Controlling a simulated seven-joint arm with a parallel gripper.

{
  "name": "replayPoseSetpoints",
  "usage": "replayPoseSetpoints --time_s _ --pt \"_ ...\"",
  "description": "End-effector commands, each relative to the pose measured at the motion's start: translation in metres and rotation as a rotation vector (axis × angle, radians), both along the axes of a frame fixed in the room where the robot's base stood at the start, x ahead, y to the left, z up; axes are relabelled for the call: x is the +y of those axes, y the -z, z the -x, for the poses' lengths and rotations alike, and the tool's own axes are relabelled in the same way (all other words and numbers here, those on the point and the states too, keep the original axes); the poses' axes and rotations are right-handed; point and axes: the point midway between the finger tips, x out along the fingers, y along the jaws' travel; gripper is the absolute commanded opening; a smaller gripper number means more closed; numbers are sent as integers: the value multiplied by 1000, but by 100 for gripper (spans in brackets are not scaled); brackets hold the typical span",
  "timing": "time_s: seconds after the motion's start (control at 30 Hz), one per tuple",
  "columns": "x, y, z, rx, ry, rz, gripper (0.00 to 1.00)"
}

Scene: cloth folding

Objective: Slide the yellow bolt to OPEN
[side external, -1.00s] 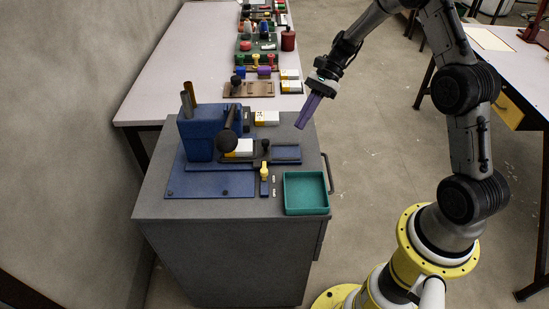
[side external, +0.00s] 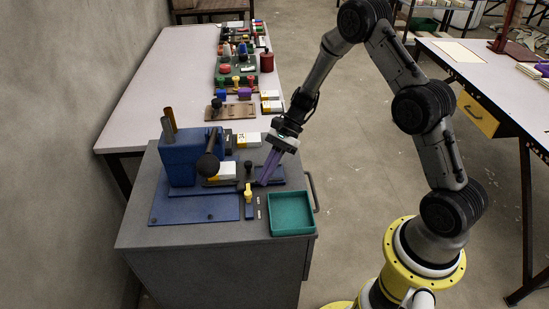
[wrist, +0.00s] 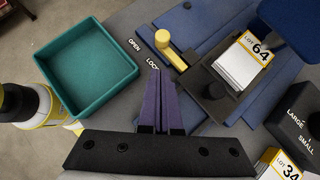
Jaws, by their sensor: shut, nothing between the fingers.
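The yellow bolt (side external: 248,193) stands upright on a narrow dark blue track at the front of the blue fixture. In the wrist view its round knob (wrist: 163,38) shows beyond my fingertips, beside the printed words OPEN (wrist: 134,45) and LOCK (wrist: 152,63). Its base lies nearer LOCK than OPEN, though the slant of the view makes its exact place hard to tell. My gripper (side external: 263,182) has purple fingers and is shut and empty. It is low over the fixture, just behind and right of the bolt. I see no clear contact.
A teal tray (side external: 292,233) sits right of the bolt. A blue block with a dark lever (side external: 208,165) stands at left.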

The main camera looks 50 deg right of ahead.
Motion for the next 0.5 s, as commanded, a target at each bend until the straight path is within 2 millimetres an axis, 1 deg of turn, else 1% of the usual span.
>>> replayPoseSetpoints --time_s 0.03,0.1,0.2,0.3,0.5 --pt "8 -2 -1 -4 -4 1 0" --pt "17 -2 0 -4 -4 0 0" --pt "25 -2 -1 -4 -3 1 0" --pt "29 -2 -1 -5 -1 1 0" --pt "31 -2 -1 -4 0 1 0"
